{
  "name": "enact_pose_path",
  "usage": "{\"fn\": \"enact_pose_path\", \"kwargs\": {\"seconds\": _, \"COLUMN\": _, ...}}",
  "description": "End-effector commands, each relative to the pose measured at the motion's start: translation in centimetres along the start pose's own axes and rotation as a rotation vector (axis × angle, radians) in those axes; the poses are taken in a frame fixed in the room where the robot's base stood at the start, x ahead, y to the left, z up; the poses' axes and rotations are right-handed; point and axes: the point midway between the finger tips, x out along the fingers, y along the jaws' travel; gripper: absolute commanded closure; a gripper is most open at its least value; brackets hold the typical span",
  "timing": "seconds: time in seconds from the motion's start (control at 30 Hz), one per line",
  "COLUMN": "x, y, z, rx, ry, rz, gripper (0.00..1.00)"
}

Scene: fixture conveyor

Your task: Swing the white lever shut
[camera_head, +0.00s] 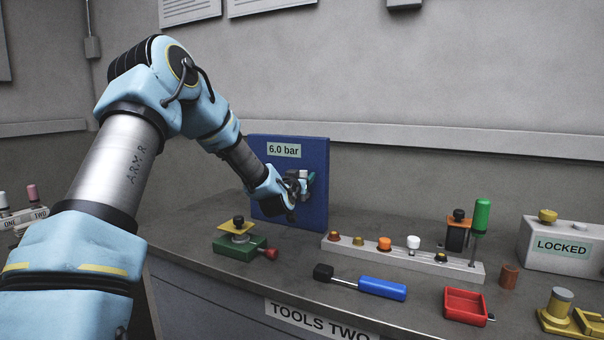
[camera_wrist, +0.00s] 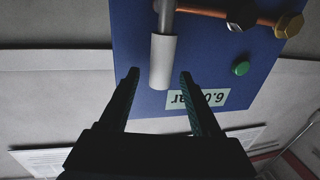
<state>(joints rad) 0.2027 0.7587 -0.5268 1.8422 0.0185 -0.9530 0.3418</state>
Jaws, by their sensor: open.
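The white lever (camera_wrist: 163,60) shows in the wrist view as a pale sleeve on a grey rod, in front of the blue panel (camera_wrist: 135,45). My gripper (camera_wrist: 160,75) is open, with one dark finger on each side of the sleeve's end. Gaps show on both sides; I cannot tell how deep the sleeve sits between the fingers. In the head view my gripper (camera_head: 301,186) is at the front of the upright blue panel (camera_head: 319,150), which is labelled 6.0 bar. There my gripper and wrist hide most of the lever.
On the panel, a copper pipe (camera_wrist: 205,12), a brass fitting (camera_wrist: 288,25) and a green button (camera_wrist: 241,68) are close by. On the bench are a green clamp block (camera_head: 240,246), a grey strip with coloured knobs (camera_head: 345,247), a blue-handled tool (camera_head: 382,288) and a red tray (camera_head: 464,318).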

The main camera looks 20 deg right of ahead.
Motion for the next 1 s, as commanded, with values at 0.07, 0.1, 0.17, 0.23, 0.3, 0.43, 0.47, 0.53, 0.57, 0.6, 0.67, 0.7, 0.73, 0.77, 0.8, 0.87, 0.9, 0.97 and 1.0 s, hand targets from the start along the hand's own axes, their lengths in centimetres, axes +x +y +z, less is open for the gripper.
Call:
{"fn": "enact_pose_path", "kwargs": {"seconds": 0.07, "x": 0.42, "y": 0.0, "z": -0.08, "rx": 0.0, "ry": 0.001, "rz": 0.0, "gripper": 0.36}}
{"fn": "enact_pose_path", "kwargs": {"seconds": 0.1, "x": 0.52, "y": 0.0, "z": -0.06, "rx": 0.001, "ry": 0.001, "rz": 0.0, "gripper": 0.36}}
{"fn": "enact_pose_path", "kwargs": {"seconds": 0.17, "x": 0.59, "y": 0.0, "z": -0.01, "rx": 0.001, "ry": 0.0, "rz": 0.0, "gripper": 0.36}}
{"fn": "enact_pose_path", "kwargs": {"seconds": 0.23, "x": 0.6, "y": 0.0, "z": 0.02, "rx": 0.001, "ry": 0.0, "rz": 0.0, "gripper": 0.36}}
{"fn": "enact_pose_path", "kwargs": {"seconds": 0.3, "x": 0.58, "y": 0.0, "z": 0.03, "rx": 0.001, "ry": 0.0, "rz": 0.0, "gripper": 0.36}}
{"fn": "enact_pose_path", "kwargs": {"seconds": 0.43, "x": 0.57, "y": 0.0, "z": 0.03, "rx": 0.001, "ry": 0.0, "rz": 0.0, "gripper": 0.44}}
{"fn": "enact_pose_path", "kwargs": {"seconds": 0.47, "x": 0.57, "y": 0.0, "z": 0.02, "rx": 0.001, "ry": 0.0, "rz": 0.0, "gripper": 0.47}}
{"fn": "enact_pose_path", "kwargs": {"seconds": 0.53, "x": 0.57, "y": -0.01, "z": 0.02, "rx": 0.001, "ry": 0.0, "rz": 0.0, "gripper": 0.55}}
{"fn": "enact_pose_path", "kwargs": {"seconds": 0.57, "x": 0.56, "y": -0.01, "z": 0.02, "rx": 0.001, "ry": 0.0, "rz": 0.0, "gripper": 0.58}}
{"fn": "enact_pose_path", "kwargs": {"seconds": 0.6, "x": 0.56, "y": -0.01, "z": 0.03, "rx": 0.001, "ry": 0.0, "rz": 0.0, "gripper": 0.63}}
{"fn": "enact_pose_path", "kwargs": {"seconds": 0.67, "x": 0.56, "y": -0.01, "z": 0.02, "rx": 0.001, "ry": 0.0, "rz": 0.0, "gripper": 0.69}}
{"fn": "enact_pose_path", "kwargs": {"seconds": 0.7, "x": 0.56, "y": -0.01, "z": 0.02, "rx": 0.001, "ry": 0.0, "rz": 0.0, "gripper": 0.74}}
{"fn": "enact_pose_path", "kwargs": {"seconds": 0.73, "x": 0.56, "y": -0.01, "z": 0.02, "rx": 0.001, "ry": 0.0, "rz": 0.0, "gripper": 0.77}}
{"fn": "enact_pose_path", "kwargs": {"seconds": 0.77, "x": 0.56, "y": -0.01, "z": 0.02, "rx": 0.001, "ry": 0.0, "rz": 0.0, "gripper": 0.81}}
{"fn": "enact_pose_path", "kwargs": {"seconds": 0.8, "x": 0.56, "y": -0.01, "z": 0.02, "rx": 0.001, "ry": 0.0, "rz": 0.0, "gripper": 0.85}}
{"fn": "enact_pose_path", "kwargs": {"seconds": 0.87, "x": 0.55, "y": -0.01, "z": 0.02, "rx": 0.001, "ry": 0.0, "rz": 0.0, "gripper": 0.92}}
{"fn": "enact_pose_path", "kwargs": {"seconds": 0.9, "x": 0.55, "y": -0.01, "z": 0.02, "rx": 0.001, "ry": 0.0, "rz": 0.0, "gripper": 0.96}}
{"fn": "enact_pose_path", "kwargs": {"seconds": 0.97, "x": 0.55, "y": -0.01, "z": 0.03, "rx": 0.001, "ry": 0.0, "rz": 0.0, "gripper": 1.0}}
{"fn": "enact_pose_path", "kwargs": {"seconds": 1.0, "x": 0.55, "y": -0.01, "z": 0.03, "rx": 0.001, "ry": 0.0, "rz": 0.0, "gripper": 1.0}}
